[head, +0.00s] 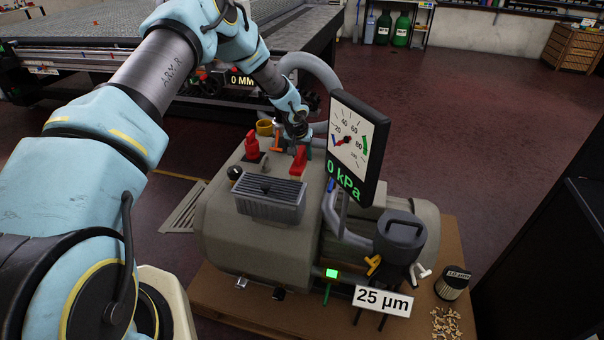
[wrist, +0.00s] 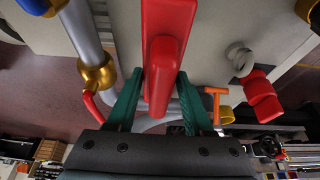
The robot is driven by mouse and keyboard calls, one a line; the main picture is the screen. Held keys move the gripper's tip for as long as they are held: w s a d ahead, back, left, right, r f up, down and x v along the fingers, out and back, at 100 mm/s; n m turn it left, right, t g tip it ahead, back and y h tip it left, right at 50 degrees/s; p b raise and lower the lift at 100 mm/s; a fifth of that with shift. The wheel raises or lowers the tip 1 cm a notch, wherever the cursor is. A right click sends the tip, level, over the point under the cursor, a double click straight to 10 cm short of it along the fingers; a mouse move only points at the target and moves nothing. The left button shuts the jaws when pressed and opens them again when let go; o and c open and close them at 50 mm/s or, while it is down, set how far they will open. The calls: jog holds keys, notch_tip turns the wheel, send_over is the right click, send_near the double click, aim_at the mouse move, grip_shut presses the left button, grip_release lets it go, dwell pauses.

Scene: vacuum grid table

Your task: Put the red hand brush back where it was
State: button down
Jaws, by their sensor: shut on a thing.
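The red hand brush (head: 298,164) is at the top of the grey pump housing (head: 232,222), right of the dark finned block. In the wrist view the red brush (wrist: 167,28) runs from the top edge down between the green fingers of my gripper (wrist: 160,85). The fingers are shut on its handle from both sides. In the head view my gripper (head: 303,147) is above the brush, partly hidden by its own wrist. Whether the brush touches the housing cannot be told; its bristles are hidden.
A red knob (head: 252,146) stands left of the brush. A finned block (head: 269,194) is in front, and a gauge panel (head: 354,145) rises close on the right. A grey hose (head: 318,68) arches behind. A yellow ring (head: 264,127) and orange handle (wrist: 215,92) are near the gripper.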

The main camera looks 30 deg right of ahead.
jog(key=shift+f+p, duration=0.8)
jog(key=shift+f, duration=2.4)
jog(key=shift+c, duration=1.4)
grip_release()
jog(key=shift+r, duration=0.1)
jog(key=b+v, duration=0.2)
jog(key=v, duration=1)
jog(key=shift+b, duration=0.35)
jog(key=s+a+r+n+y, duration=0.1)
jog(key=a+r, duration=0.4)
jog(key=a, duration=0.4)
jog(key=a+r+n+y, duration=0.1)
jog(key=a+r, duration=0.3)
jog(key=a, duration=0.5)
jog(key=s+a+r+n+y, duration=0.1)
jog(key=a+r+n, duration=0.1)
jog(key=a+r, duration=0.5)
jog(key=s+a+r+n+g, duration=0.1)
jog(key=s+a+r+n, duration=0.2)
jog(key=s+a, duration=1.2)
jog(key=shift+a+g, duration=0.3)
jog(key=shift+a, duration=0.8)
